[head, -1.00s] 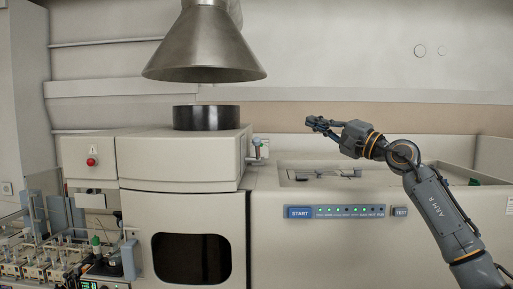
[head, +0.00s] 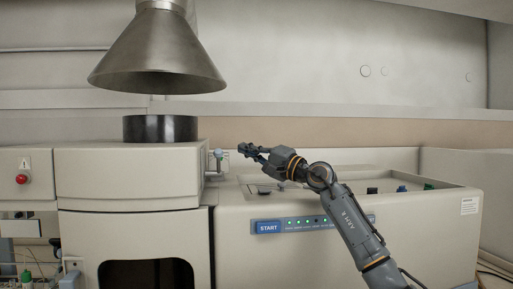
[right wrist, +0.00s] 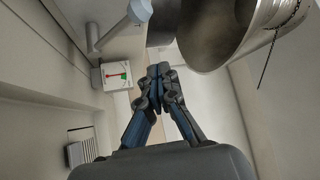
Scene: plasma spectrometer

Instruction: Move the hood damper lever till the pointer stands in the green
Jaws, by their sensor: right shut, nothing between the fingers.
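A small lever with a pale blue-grey knob (head: 218,155) sticks out at the right side of the upper housing, below the hood. In the right wrist view its knob (right wrist: 138,12) is at the top left. A small white gauge (right wrist: 115,75) with red and green marks is below it there; I cannot tell exactly where its pointer stands. My right gripper (head: 244,149) is shut and empty, just right of the knob in the head view and apart from it. Its fingers (right wrist: 157,74) point up in the right wrist view. My left gripper is not in view.
The metal exhaust hood (head: 158,55) hangs above a black collar (head: 160,128) on the housing. A START button (head: 268,227) and several lights line the front panel at right. A red button (head: 21,179) is at far left. Open air lies above the right-hand cabinet.

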